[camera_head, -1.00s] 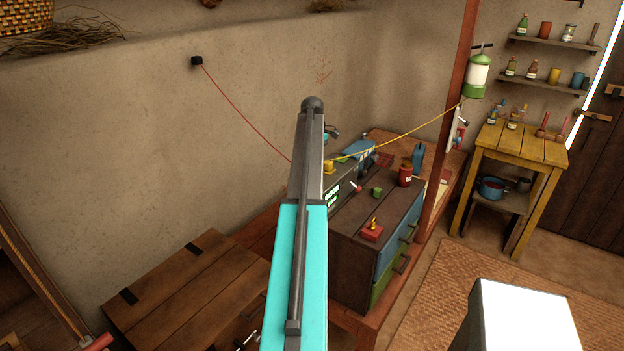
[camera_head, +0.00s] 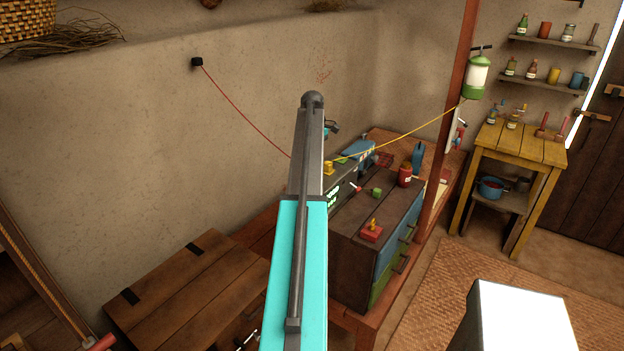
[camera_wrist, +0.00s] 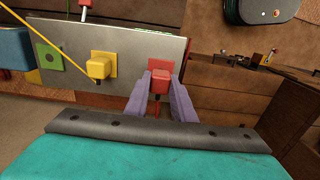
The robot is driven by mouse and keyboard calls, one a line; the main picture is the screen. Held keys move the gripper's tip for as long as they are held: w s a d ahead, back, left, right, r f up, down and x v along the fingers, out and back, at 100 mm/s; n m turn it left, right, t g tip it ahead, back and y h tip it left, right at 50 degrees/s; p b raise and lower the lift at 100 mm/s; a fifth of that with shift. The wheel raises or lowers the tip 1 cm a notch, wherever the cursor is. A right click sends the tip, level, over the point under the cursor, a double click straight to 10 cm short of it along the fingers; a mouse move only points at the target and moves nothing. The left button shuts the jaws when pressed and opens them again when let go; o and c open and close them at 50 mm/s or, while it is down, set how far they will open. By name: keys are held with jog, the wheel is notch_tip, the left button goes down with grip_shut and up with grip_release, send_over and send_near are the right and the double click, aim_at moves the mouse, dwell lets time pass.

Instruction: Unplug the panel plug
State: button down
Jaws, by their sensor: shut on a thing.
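In the wrist view, the two purple fingers of my gripper (camera_wrist: 160,98) are shut on the sides of a red plug (camera_wrist: 160,82). The plug lies in front of a red square (camera_wrist: 160,65) on a pale metal plate (camera_wrist: 130,50); I cannot tell whether it is still seated. To its left a yellow plug (camera_wrist: 99,66) with a yellow cord sits at a yellow square. In the head view, my arm hides the gripper and red plug. A red cord (camera_head: 238,120) runs from a black wall fitting (camera_head: 197,62) down behind my arm.
A dark cabinet (camera_head: 350,255) stands right of my arm, with a red block (camera_head: 371,233) and a red can (camera_head: 405,175) on top. The yellow cord (camera_head: 415,130) stretches to a green lantern (camera_head: 478,80) by a post. A wooden chest (camera_head: 190,295) is at lower left.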

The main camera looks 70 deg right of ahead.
jog(key=shift+r+p, duration=0.9)
jog(key=shift+r, duration=0.9)
